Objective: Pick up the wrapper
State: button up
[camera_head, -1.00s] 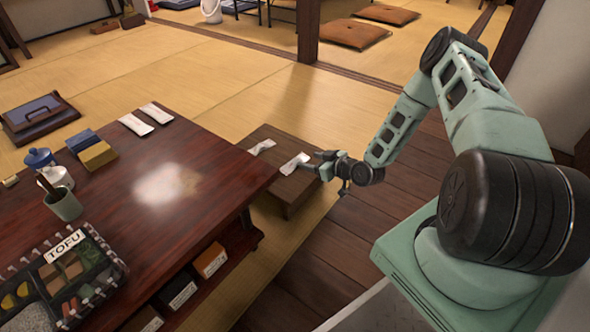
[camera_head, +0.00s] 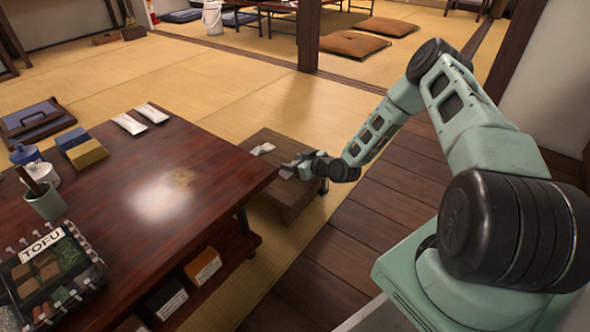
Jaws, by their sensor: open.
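Small white wrappers lie in pairs. On the low wooden bench, one white wrapper (camera_head: 262,149) lies at the back left, in plain view. A second white wrapper (camera_head: 287,172) is mostly hidden by my gripper; only a pale bit shows at its lower left. My gripper (camera_head: 297,163) is open, low over the bench top at this second wrapper. I cannot tell whether the fingers touch it or stand around it. Two more white wrappers, a left one (camera_head: 129,123) and a right one (camera_head: 153,113), lie side by side on the big dark table.
The low bench (camera_head: 290,202) stands right of the dark red table (camera_head: 205,150). On the table are blue and tan boxes (camera_head: 86,153), a green cup (camera_head: 46,202) and a tofu tray (camera_head: 50,268). Plank floor right of the bench is free.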

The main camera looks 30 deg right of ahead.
jog(key=c, duration=1)
jog(key=shift+c, duration=0.2)
